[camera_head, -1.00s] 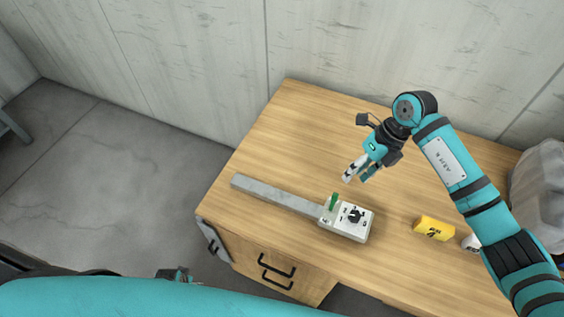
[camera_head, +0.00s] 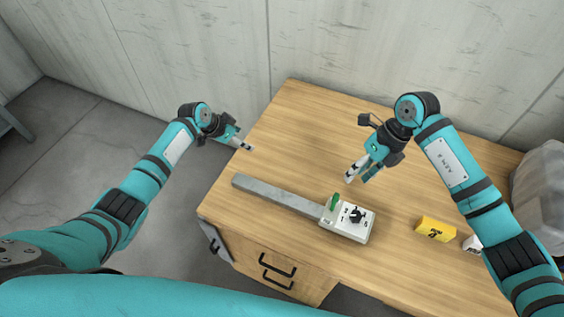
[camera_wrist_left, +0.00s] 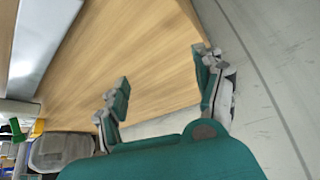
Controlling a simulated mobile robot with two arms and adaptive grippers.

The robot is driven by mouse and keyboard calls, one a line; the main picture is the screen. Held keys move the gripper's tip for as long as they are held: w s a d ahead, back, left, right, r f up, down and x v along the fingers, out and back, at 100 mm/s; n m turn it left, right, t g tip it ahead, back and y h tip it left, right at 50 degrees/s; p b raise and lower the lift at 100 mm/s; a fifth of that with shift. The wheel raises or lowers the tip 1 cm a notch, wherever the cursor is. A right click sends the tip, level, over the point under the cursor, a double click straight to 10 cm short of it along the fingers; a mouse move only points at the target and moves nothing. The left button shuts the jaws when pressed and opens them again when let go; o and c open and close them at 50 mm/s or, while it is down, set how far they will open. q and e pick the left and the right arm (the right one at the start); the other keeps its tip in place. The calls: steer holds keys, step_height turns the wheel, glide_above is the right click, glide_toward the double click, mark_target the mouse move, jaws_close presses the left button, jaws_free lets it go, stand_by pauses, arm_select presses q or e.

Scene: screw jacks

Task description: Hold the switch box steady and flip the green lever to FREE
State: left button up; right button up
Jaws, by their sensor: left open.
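The white switch box (camera_head: 348,234) lies on the wooden table near its front edge, with a black knob (camera_head: 356,215) on top. The green lever (camera_head: 334,202) stands up at its left end, beside the grey bar (camera_head: 275,194). My left gripper (camera_head: 246,143) is open and empty at the table's left edge, beyond the bar and apart from the box. Its spread fingers show in the left wrist view (camera_wrist_left: 163,68). My right gripper (camera_head: 358,177) is open and empty above the table, behind the box. The lever's label is too small to read.
A yellow block (camera_head: 435,229) and a small white item (camera_head: 472,244) lie right of the box. A translucent bin (camera_head: 541,185) stands at the far right. The wall borders the table's back; the table (camera_head: 295,125) is clear behind the bar.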

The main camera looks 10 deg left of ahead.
arm_select(q)
steer(key=d+r+m+g, duration=0.1)
steer(key=d+r+m, duration=0.4)
steer(key=d, duration=0.4)
step_height(320, 180, up, 4)
steer(key=m+g+y, duration=0.4)
steer(key=m, duration=0.4)
glide_above(282, 196)
step_height(282, 196, down, 17)
steer(key=shift+r, duration=0.15)
jaws_close()
